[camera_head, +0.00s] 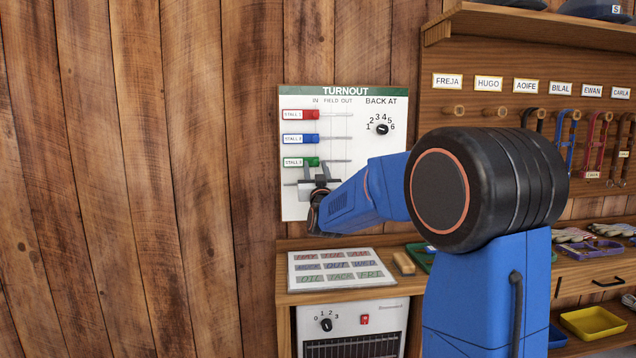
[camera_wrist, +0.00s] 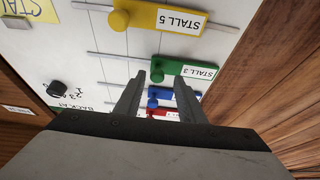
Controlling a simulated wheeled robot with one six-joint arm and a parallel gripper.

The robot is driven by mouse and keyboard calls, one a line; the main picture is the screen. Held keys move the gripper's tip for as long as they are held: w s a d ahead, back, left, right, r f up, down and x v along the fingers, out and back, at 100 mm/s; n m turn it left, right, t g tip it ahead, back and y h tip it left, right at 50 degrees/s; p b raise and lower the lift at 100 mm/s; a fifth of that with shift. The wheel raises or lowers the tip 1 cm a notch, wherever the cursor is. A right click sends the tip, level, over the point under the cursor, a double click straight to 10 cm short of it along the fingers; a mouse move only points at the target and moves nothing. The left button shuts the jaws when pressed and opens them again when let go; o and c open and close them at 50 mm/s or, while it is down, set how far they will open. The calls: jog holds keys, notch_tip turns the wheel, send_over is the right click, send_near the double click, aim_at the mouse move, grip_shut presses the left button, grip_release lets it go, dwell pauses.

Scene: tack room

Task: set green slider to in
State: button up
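The green slider (camera_head: 302,162), labelled STALL 3, is on the white TURNOUT board (camera_head: 295,208). Its round knob is at the left end of its track, about under the word IN. In the wrist view the board is upside down and the green slider (camera_wrist: 188,70) lies just beyond the fingers. My gripper (camera_head: 314,172) is in front of the board, just below the green slider in the head view. In the wrist view my gripper (camera_wrist: 160,78) is open, with the green knob framed between the fingertips. I cannot tell whether the fingers touch it.
Above the green slider are the red slider (camera_head: 297,114) and blue slider (camera_head: 299,139). The yellow STALL 5 slider (camera_wrist: 165,18) is close by. A numbered dial (camera_head: 382,129) is at the board's right. A shelf with a lettered panel (camera_head: 338,268) juts out below.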

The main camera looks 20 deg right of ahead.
jog(key=v, duration=1.6)
jog(key=shift+s, duration=0.4)
jog(key=shift+a, duration=0.15)
jog(key=s+a+f+n+g+y, duration=0.2)
jog(key=s+a+f+g+y, duration=0.15)
jog(key=s+f, duration=0.35)
jog(key=s+a+f+n+g+y, duration=0.1)
jog(key=s+a+f+g+y, duration=0.2)
jog(key=s+f+g, duration=0.6)
jog(key=s+f, duration=0.2)
jog(key=s, duration=0.8)
jog(key=s+f+g, duration=0.4)
jog(key=s+f, duration=0.2)
jog(key=s, duration=0.7)
jog(key=shift+f, duration=0.2)
